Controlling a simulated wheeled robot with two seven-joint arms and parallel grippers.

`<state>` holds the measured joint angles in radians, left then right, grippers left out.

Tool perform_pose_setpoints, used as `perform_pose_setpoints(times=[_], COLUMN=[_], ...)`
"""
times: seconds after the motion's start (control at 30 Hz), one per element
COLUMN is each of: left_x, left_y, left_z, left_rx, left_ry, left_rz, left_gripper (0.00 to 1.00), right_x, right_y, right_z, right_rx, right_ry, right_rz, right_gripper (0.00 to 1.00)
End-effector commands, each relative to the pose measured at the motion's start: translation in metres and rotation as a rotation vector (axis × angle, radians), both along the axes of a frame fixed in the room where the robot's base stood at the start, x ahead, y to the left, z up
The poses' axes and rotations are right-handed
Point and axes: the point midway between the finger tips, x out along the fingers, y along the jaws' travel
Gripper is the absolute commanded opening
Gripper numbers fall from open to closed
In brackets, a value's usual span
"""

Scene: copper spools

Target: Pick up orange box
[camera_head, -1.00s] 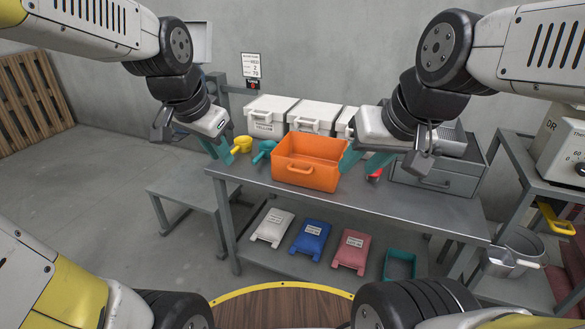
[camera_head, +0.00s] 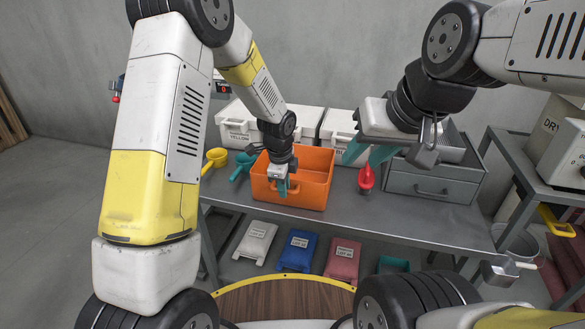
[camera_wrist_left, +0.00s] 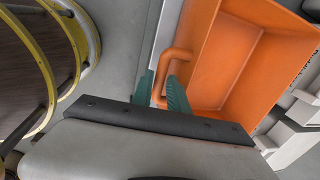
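The orange box (camera_head: 310,193) is an open bin with a handle on its front side, standing on the grey workbench. It also shows in the left wrist view (camera_wrist_left: 223,70), with its orange handle (camera_wrist_left: 180,54) facing the gripper. My left gripper (camera_head: 284,188) is pointed down in front of the box's front wall. In the left wrist view its teal fingers (camera_wrist_left: 162,93) are apart, with part of the handle between them; I cannot tell if they touch it. My right gripper (camera_head: 368,154) is open and empty above the bench, right of the box.
A yellow scoop (camera_head: 216,157) and a teal scoop (camera_head: 242,166) lie left of the box. A red object (camera_head: 366,180) stands to its right, before a grey drawer unit (camera_head: 432,184). White cases (camera_head: 238,127) stand behind.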

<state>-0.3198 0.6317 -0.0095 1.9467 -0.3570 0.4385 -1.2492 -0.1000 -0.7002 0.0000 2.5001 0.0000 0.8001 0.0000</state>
Motion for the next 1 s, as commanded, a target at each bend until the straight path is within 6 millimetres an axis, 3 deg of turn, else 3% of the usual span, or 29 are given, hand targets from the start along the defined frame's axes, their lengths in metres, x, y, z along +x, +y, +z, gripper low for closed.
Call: perform_pose_setpoints(times=[0.4, 0.63, 0.77, 1.0], left_x=[0.01, 0.01, 0.01, 0.01], left_y=[-0.004, -0.004, -0.004, -0.004], left_z=[-0.051, -0.052, -0.052, -0.052], left_rx=[0.0, -0.001, -0.001, -0.001], left_ry=[0.0, 0.0, 0.0, 0.0], left_rz=[0.002, 0.003, 0.003, 0.004], left_gripper=[0.2, 0.2, 0.0, 0.0], right_x=[0.0, 0.0, 0.0, 0.0], right_y=[0.0, 0.0, 0.0, 0.0], right_z=[0.0, 0.0, 0.0, 0.0], right_rx=[0.0, 0.0, 0.0, 0.0], right_ry=[0.0, 0.0, 0.0, 0.0], right_rz=[0.0, 0.0, 0.0, 0.0], right_gripper=[0.36, 0.36, 0.36, 0.36])
